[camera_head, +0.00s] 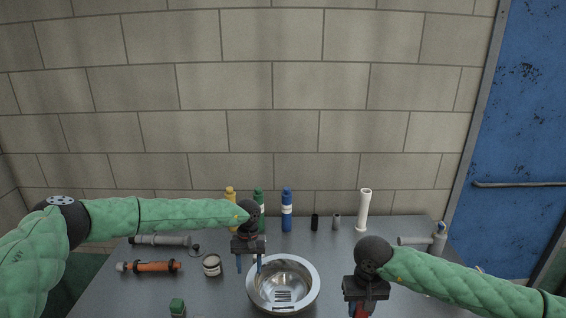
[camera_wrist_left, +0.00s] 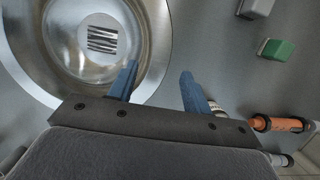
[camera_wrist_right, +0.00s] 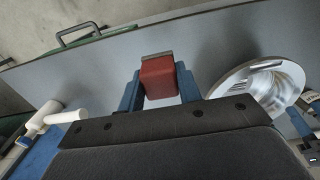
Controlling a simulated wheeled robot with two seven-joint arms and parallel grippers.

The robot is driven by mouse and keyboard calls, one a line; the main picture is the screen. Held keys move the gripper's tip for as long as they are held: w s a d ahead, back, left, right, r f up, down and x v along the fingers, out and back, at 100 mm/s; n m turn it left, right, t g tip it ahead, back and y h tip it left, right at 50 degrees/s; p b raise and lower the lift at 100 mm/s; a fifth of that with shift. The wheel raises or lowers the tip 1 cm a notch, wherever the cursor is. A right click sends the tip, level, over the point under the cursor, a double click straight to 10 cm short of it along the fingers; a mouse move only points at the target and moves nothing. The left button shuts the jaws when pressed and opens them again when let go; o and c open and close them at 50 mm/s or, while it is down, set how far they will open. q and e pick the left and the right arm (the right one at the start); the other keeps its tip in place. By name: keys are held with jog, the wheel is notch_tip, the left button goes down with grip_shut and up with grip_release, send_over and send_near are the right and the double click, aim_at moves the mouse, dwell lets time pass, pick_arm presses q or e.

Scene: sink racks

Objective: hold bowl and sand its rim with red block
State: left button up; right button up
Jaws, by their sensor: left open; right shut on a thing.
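The metal bowl (camera_head: 312,292) sits on the grey table, with a wide flat rim and striped reflections inside. It also shows in the left wrist view (camera_wrist_left: 150,50) and at the right of the right wrist view (camera_wrist_right: 225,87). My left gripper (camera_head: 250,268) is open at the bowl's left rim; in the left wrist view its blue fingers (camera_wrist_left: 160,75) are spread, one over the rim and one outside it. My right gripper (camera_wrist_right: 158,85) is shut on the red block (camera_wrist_right: 160,80), held to the right of the bowl and apart from it. The red block (camera_head: 361,312) is partly cut off in the head view.
Yellow, green and blue bottles (camera_head: 287,212) stand at the back, with a white tube (camera_head: 364,208) further right. A can (camera_head: 212,266), an orange tool (camera_head: 152,267) and a green block (camera_head: 178,305) lie left of the bowl. A wall closes the back.

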aim_at(250, 280)
pick_arm(q)
jog(key=b+x, duration=0.3)
jog(key=x, duration=0.1)
jog(key=shift+s+f, duration=0.15)
jog(key=shift+f, duration=0.15)
pick_arm(e)
jog(key=f, duration=0.2)
jog(key=shift+s+f, duration=0.2)
jog(key=shift+f, duration=0.15)
pick_arm(q)
jog(key=shift+f+b, duration=0.65)
jog(key=shift+f, duration=0.1)
pick_arm(e)
jog(key=shift+w+f, duration=0.2)
jog(key=shift+f, duration=0.5)
pick_arm(q)
jog(key=shift+s, duration=0.1)
jog(key=shift+s+r, duration=0.1)
pick_arm(e)
jog(key=shift+s+r, duration=0.1)
jog(key=shift+s, duration=0.05)
pick_arm(q)
jog(key=c, duration=0.7)
